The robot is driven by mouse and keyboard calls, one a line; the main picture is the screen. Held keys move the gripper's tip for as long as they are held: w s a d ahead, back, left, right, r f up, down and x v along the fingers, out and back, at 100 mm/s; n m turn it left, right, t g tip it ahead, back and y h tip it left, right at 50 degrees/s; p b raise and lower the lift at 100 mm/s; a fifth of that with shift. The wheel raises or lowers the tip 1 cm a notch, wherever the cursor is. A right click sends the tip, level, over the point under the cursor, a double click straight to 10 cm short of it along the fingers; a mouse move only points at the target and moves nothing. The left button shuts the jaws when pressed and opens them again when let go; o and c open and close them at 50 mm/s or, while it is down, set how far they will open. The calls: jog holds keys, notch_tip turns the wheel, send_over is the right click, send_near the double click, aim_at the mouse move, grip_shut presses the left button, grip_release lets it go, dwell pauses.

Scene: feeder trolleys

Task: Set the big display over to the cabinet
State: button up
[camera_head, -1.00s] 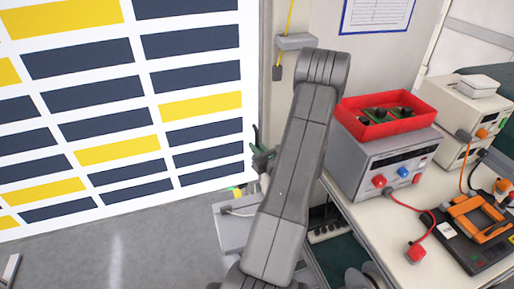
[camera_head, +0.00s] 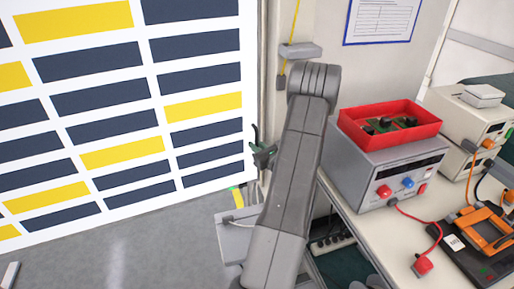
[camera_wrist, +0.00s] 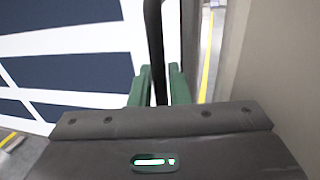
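A large upright white panel (camera_head: 158,92) with dark blue and yellow bars fills the left of the head view. It looks like the big display, though I cannot be sure; it also shows in the wrist view (camera_wrist: 75,42). My gripper (camera_head: 262,152) is at its right edge, with green fingers that also show in the wrist view (camera_wrist: 160,85). A thin black upright bar (camera_wrist: 154,40) runs between the fingers, which appear to touch it on both sides. Whether the bar belongs to the panel is unclear. No cabinet can be clearly made out.
A bench (camera_head: 373,222) on the right carries a grey power supply (camera_head: 365,180) with a red tray (camera_head: 420,128) on top. Other instruments (camera_head: 465,112) stand farther right. A wall is close on the gripper's right. Grey floor (camera_head: 150,250) is clear below the panel.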

jog(key=shift+o, duration=1.1)
jog(key=b+v, duration=0.3)
jog(key=v, duration=1)
jog(key=shift+s+d, duration=0.25)
jog(key=shift+s, duration=0.1)
